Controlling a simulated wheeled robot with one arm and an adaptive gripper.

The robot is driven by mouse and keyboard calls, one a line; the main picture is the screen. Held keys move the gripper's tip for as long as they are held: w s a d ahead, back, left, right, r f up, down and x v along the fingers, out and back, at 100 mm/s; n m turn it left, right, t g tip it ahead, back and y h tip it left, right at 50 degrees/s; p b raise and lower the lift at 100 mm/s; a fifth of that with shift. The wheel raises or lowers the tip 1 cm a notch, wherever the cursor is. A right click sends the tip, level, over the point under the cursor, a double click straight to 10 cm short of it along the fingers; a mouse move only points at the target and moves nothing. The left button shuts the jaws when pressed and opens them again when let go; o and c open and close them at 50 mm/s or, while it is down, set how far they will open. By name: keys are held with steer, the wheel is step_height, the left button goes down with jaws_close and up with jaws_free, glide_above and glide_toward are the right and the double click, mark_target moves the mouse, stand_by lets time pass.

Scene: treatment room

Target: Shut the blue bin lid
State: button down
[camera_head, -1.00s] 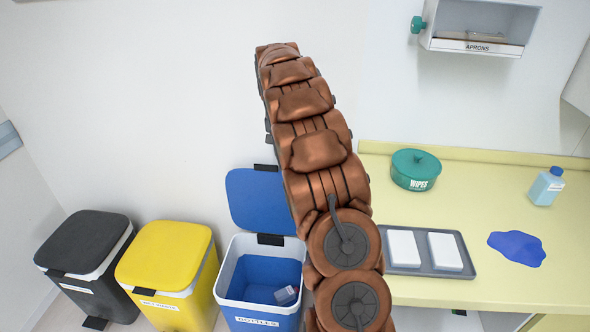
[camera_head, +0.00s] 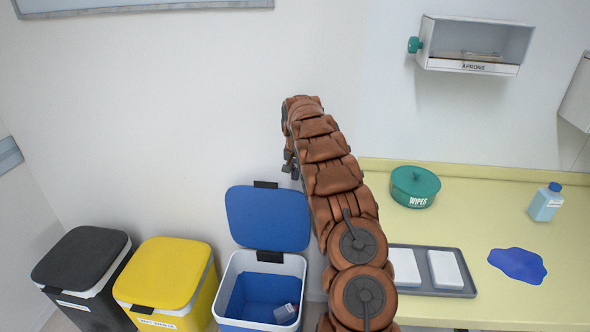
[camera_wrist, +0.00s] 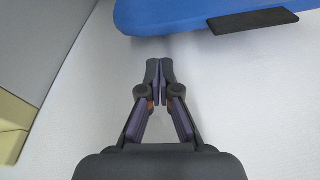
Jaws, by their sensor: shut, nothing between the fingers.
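The blue bin (camera_head: 232,289) stands on the floor with a white rim and a label on its front. Its blue lid (camera_head: 268,217) is open, tilted up at the back near the wall, with a black tab on its top edge. A small bottle (camera_head: 285,313) lies inside the bin. In the wrist view the lid (camera_wrist: 190,14) shows at the top, with a black tab at its edge. My gripper (camera_wrist: 160,68) is shut and empty, apart from the lid, with white wall behind it. In the head view my arm mostly hides the gripper.
A yellow bin (camera_head: 166,272) and a black bin (camera_head: 82,264) stand shut to the left. On the right, a yellow counter (camera_head: 462,223) holds a grey tray (camera_head: 440,290), a green wipes tub (camera_head: 415,187), a bottle (camera_head: 546,203) and a blue spill (camera_head: 518,265). An apron dispenser (camera_head: 474,47) hangs above.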

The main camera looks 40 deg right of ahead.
steer(key=shift+w+d+f+p, duration=0.15)
steer(key=shift+f+p, duration=0.1)
steer(key=shift+f, duration=0.75)
steer(key=shift+w+d+f+p, duration=0.1)
steer(key=shift+w+f+p, duration=0.1)
steer(key=shift+f, duration=0.8)
steer(key=shift+w+d+f+p, duration=0.1)
steer(key=shift+f+p, duration=0.15)
steer(key=shift+f, duration=0.75)
steer(key=shift+a, duration=0.1)
